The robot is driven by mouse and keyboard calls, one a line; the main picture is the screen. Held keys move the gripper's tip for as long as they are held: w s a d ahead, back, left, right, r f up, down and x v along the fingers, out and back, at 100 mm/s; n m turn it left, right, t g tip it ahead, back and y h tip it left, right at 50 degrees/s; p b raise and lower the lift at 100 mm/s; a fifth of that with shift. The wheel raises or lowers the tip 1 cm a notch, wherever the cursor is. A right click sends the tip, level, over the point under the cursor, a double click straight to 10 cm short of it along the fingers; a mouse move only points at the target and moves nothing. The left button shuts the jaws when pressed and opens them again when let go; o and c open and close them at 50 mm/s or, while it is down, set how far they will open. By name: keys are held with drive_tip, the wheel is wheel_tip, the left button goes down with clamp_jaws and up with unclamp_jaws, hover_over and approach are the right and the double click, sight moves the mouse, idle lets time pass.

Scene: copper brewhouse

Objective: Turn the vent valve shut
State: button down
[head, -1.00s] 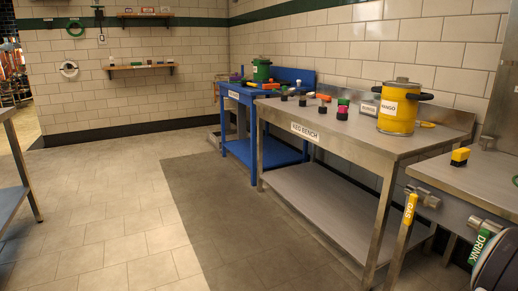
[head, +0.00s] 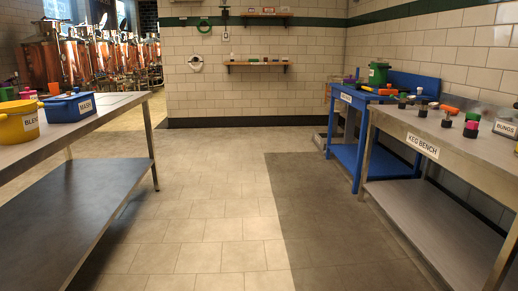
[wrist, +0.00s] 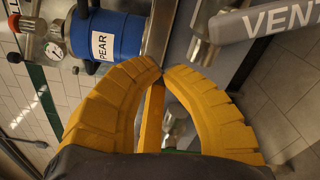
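The vent valve shows only in the wrist view, at the upper right. Its grey handle (wrist: 270,20) carries the letters VENT and lies nearly level in the picture, joined to a steel valve body (wrist: 203,45). My gripper (wrist: 160,76) has two yellow fingers whose tips meet below and left of the valve body, with nothing seen held between them. The fingertips look apart from the handle. A yellow bar (wrist: 152,118) shows through the gap behind the fingers. The head view does not show the valve or my gripper.
A blue vessel marked PEAR (wrist: 85,38) and a pressure gauge (wrist: 55,50) are left of the fingers. In the head view, the keg bench (head: 430,148) stands right and a steel table (head: 70,130) left. The tiled floor (head: 200,215) between them is clear.

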drive_tip(key=shift+w+a+f, duration=0.15)
drive_tip(key=shift+w+f, duration=0.1)
drive_tip(key=shift+f, duration=0.1)
idle(0.3)
drive_tip(key=shift+s+a, duration=0.15)
drive_tip(key=shift+a, duration=1.3)
drive_tip(key=shift+s+a, duration=0.1)
drive_tip(key=shift+a, duration=1.35)
